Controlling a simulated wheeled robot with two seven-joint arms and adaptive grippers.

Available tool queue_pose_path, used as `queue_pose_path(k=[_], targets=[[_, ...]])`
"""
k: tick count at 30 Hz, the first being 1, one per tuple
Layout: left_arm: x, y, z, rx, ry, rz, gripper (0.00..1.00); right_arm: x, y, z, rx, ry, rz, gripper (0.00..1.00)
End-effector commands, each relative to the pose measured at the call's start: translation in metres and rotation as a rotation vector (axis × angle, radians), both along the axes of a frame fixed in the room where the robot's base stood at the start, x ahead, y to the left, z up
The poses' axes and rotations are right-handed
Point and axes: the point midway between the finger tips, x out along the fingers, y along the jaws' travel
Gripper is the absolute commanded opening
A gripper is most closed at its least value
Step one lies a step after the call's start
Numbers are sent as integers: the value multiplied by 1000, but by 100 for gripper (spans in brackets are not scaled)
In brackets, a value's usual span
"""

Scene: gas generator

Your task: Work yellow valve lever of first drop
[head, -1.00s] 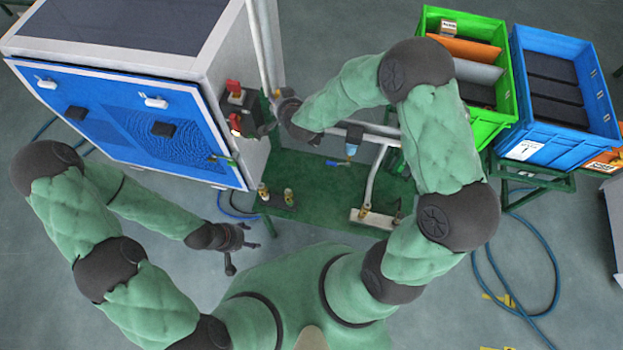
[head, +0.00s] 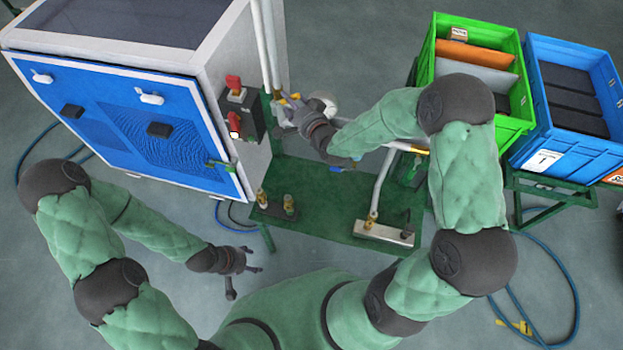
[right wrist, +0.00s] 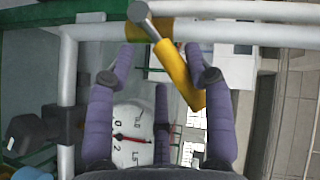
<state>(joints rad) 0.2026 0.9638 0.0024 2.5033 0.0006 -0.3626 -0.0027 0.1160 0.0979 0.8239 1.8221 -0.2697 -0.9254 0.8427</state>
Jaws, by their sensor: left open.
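My right gripper (head: 284,108) is at the pipes beside the white cabinet's right side. In the right wrist view its purple fingers (right wrist: 160,55) stand apart. A yellow valve lever (right wrist: 178,70) slants between them, its upper end at a white pipe. I cannot tell whether a finger touches it. In the head view a small bit of this yellow lever (head: 294,97) shows by the fingertips; the rest is hidden. Another yellow piece (head: 410,147) is on the horizontal pipe to the right. My left gripper (head: 257,263) is open and empty, low, away from the pipes.
A pressure gauge (right wrist: 132,135) shows below the lever. The blue-fronted cabinet (head: 120,120) with red switches (head: 234,84) stands left. A green table (head: 330,222) carries brass fittings. Green (head: 437,60) and blue (head: 548,140) crates stand right.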

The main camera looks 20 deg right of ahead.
Motion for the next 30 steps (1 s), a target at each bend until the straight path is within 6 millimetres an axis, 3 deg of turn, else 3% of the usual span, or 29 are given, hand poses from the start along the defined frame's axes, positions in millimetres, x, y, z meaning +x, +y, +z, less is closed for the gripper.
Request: queue_pose_path(k=[1, 16, 30], targets=[[0, 0, -10, 0, 0, 0, 62, -1, -2, -10, 34, -21, -1, 51], [0, 0, -58, 0, 0, 0, 62, -4, -4, -40, 403, -267, 1, 51], [0, 0, -53, 0, 0, 0, 62, -78, -21, -44, 402, -269, -3, 51]])
